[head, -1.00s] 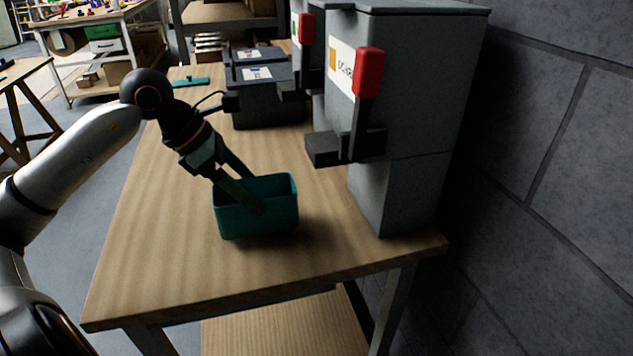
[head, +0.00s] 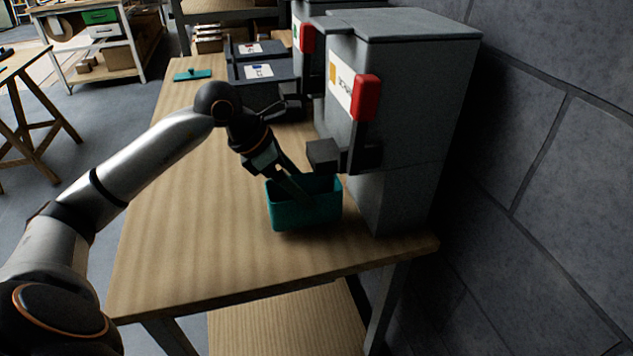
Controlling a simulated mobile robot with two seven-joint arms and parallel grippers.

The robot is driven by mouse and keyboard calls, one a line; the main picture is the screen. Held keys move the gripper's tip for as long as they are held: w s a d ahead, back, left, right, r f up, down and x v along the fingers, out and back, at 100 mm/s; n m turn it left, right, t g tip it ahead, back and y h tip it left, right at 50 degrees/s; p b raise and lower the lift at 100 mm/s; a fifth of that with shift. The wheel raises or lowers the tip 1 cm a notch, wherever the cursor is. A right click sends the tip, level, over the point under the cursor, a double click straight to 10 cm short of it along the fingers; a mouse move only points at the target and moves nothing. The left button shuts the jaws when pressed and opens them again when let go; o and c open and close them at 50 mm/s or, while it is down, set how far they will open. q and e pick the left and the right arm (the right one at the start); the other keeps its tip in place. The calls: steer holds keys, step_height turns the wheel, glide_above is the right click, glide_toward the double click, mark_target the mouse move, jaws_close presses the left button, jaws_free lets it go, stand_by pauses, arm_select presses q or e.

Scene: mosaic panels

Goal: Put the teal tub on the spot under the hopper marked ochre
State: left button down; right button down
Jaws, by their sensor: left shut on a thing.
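The teal tub (head: 320,212) is an open box at the near right of the wooden bench, just in front of and below the dark spout (head: 322,153) of the nearest grey hopper (head: 420,110). That hopper has a white label with an ochre patch (head: 333,72) and a red-ended lever (head: 365,98). My left gripper (head: 290,187) reaches down into the tub, shut on its wall; its fingertips are partly hidden. I cannot tell whether the tub touches the bench. No marked spot shows under the spout. My right gripper is not in view.
A second hopper with a red lever (head: 307,38) stands behind. Dark bins (head: 262,92) with labels stand farther back, and a teal lid-like piece (head: 193,75) lies at the far left of the bench (head: 190,200). The bench's left side is clear. A grey block wall (head: 560,150) bounds the right.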

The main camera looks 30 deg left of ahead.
mark_target(315, 185)
arm_select(q)
steer(key=w+d, duration=0.1)
steer(key=w+d+p, duration=0.1)
steer(key=shift+w+d+r, duration=0.2)
steer(key=shift+w+d, duration=0.05)
steer(key=shift+w, duration=0.1)
steer(key=shift+a+f, duration=0.1)
steer(key=shift+f, duration=0.9)
jaws_free()
steer(key=shift+s+f, duration=0.1)
steer(key=shift+a+r, duration=0.2)
steer(key=shift+r, duration=0.25)
steer(key=v, duration=1.1)
steer(key=shift+s+r, duration=0.15)
steer(key=shift+s, duration=0.05)
